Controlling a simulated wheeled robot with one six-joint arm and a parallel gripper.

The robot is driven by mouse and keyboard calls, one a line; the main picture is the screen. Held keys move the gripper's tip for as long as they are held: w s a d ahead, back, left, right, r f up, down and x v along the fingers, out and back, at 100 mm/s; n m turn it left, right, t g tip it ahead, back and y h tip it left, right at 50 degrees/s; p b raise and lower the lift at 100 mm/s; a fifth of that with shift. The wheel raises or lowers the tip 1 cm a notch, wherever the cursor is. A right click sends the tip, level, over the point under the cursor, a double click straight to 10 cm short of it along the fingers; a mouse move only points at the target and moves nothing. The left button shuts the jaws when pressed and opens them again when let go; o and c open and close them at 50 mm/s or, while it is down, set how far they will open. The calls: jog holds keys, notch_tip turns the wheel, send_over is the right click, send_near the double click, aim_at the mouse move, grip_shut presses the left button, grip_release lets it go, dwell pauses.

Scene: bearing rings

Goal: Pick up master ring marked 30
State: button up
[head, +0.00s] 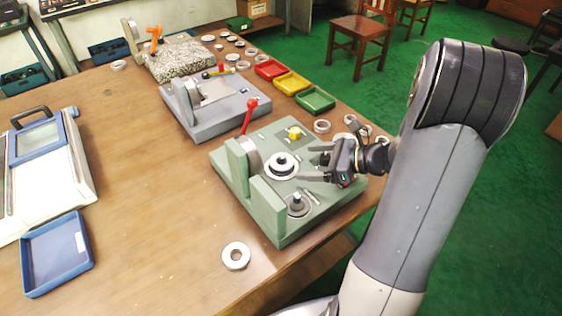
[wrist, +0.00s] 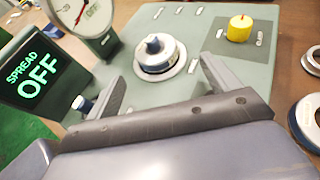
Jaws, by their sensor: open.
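My gripper (head: 308,163) is open and empty over the right side of the green gauge fixture (head: 229,180). Its two fingers also show in the wrist view (wrist: 161,70), apart, with a ring with a dark band (wrist: 158,58) beyond and between them. That ring sits around the post on a round seat of the fixture; it also shows in the head view (head: 282,161). More rings lie on the table right of the fixture, such as one with a blue band (wrist: 306,122) and one beside it (wrist: 312,61). No number is readable on any ring.
The fixture carries a dial (wrist: 91,14), a display reading "SPREAD OFF" (wrist: 37,75), a red-knobbed lever (head: 250,115) and a yellow knob (wrist: 239,28). A loose ring (head: 236,256) lies near the table's front edge. Red, yellow and green trays (head: 315,99) stand behind.

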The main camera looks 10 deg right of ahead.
aim_at(285, 162)
jog(key=x, duration=0.5)
jog(key=shift+s+a+r, duration=0.1)
jog(key=shift+a+r, duration=0.05)
jog(key=shift+a, duration=0.35)
jog(key=shift+w+a+f, duration=0.25)
jog(key=shift+w+a, duration=0.1)
jog(key=shift+c, duration=0.3)
jog(key=c, duration=1.3)
